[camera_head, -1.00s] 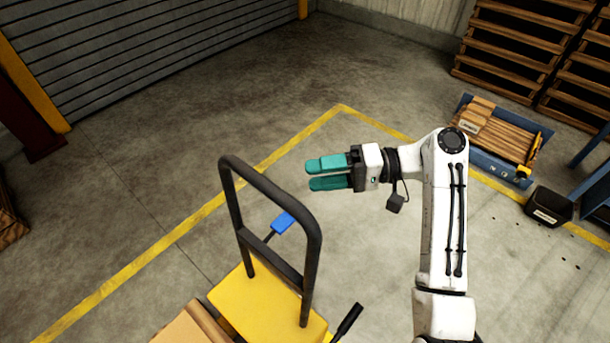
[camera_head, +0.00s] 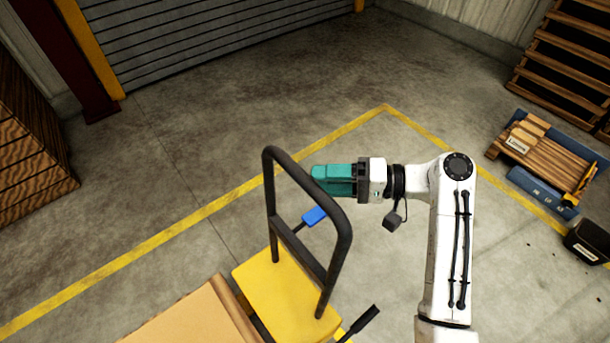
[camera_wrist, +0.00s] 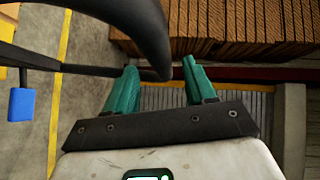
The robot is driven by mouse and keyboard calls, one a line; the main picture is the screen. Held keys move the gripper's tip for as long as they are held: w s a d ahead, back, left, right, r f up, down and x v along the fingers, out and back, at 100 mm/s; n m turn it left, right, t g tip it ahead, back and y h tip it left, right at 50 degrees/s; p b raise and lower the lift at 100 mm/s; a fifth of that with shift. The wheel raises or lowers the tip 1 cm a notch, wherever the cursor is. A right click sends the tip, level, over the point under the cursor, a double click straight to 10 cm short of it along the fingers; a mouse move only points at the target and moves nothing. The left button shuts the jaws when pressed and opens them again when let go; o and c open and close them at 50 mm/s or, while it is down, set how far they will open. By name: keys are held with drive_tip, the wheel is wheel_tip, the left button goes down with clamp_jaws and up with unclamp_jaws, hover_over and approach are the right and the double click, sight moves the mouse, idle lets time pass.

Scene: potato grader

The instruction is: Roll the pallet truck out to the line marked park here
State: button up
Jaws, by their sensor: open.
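The pallet truck has a black loop handle (camera_head: 340,225) standing upright over a yellow body (camera_head: 285,296), with a blue pedal-like part (camera_head: 314,216) and a short black lever (camera_head: 362,323) beside it. It carries a brown board or box (camera_head: 195,325). My gripper (camera_head: 318,178) has teal fingers and is just right of the handle's upper part. In the wrist view, the open fingers (camera_wrist: 158,85) point toward the handle's black bar (camera_wrist: 140,20), which crosses close in front of them. I cannot tell whether they touch. No "park here" lettering is readable.
A yellow floor line (camera_head: 210,208) runs around the truck's area and corners at the back. A roller shutter (camera_head: 230,30) stands behind. Stacked wood (camera_head: 25,150) is at left. The floor beyond the line is clear.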

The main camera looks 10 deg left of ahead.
sight(304, 181)
drive_tip(key=shift+s+a+f, duration=0.1)
drive_tip(key=shift+a+f, duration=0.1)
drive_tip(key=shift+a, duration=1.05)
drive_tip(key=shift+s+a+f, duration=0.1)
drive_tip(key=shift+a+f, duration=0.05)
drive_tip(key=shift+a, duration=1.05)
drive_tip(key=shift+c, duration=0.5)
clamp_jaws()
